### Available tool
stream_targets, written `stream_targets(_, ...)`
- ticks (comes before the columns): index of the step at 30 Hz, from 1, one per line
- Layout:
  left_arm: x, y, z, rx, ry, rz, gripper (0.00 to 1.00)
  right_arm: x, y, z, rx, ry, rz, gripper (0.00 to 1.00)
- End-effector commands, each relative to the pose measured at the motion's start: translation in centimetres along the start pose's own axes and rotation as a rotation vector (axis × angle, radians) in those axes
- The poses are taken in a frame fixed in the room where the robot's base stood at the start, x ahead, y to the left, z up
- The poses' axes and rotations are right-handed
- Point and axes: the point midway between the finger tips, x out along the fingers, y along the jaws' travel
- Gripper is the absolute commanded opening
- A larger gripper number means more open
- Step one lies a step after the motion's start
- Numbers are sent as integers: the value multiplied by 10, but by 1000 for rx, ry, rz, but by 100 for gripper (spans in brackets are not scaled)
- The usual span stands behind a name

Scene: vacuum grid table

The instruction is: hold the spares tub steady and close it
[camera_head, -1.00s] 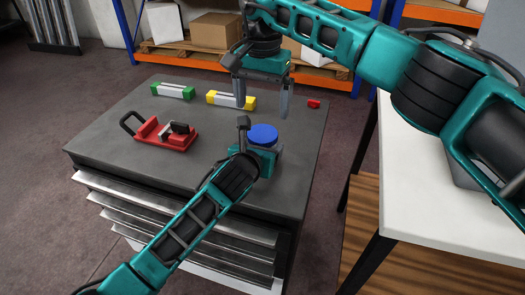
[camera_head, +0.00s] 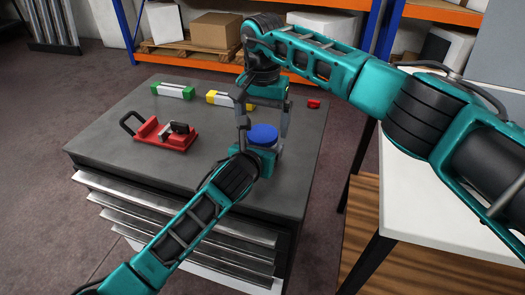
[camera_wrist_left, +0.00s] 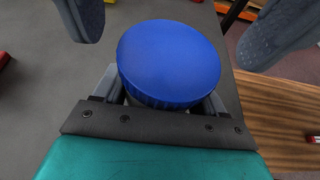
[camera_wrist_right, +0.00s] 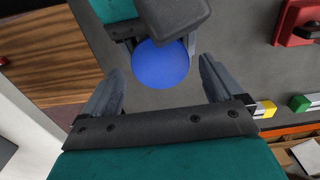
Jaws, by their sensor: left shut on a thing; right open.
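The spares tub has a round blue lid (camera_head: 263,134) and stands on the grey cabinet top near its right front. In the left wrist view the lid (camera_wrist_left: 170,62) fills the middle and hides most of the tub below. My left gripper (camera_head: 258,152) is shut on the tub, its fingers around the body under the lid. My right gripper (camera_head: 262,125) is open and points down above the lid, one finger on each side. In the right wrist view the lid (camera_wrist_right: 161,64) lies between and beyond the open fingers. I cannot tell whether the lid is fully seated.
A red clamp-like tool (camera_head: 160,134) lies on the cabinet top (camera_head: 110,160) at left. A green-ended block (camera_head: 172,91), a yellow-ended block (camera_head: 218,98) and a small red piece (camera_head: 313,104) lie along the back. A white table (camera_head: 420,185) stands at right.

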Motion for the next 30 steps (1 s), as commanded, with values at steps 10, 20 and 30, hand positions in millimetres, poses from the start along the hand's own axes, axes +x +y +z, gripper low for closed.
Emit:
stream_targets(10, 0, 0, 0, 0, 1, 0, 0, 18, 0, 0, 0, 1, -1, 94)
stream_targets(20, 0, 0, 0, 0, 1, 0, 0, 18, 0, 0, 0, 0, -1, 78)
stream_targets(30, 0, 0, 0, 0, 1, 0, 0, 18, 0, 0, 0, 0, 0, 46)
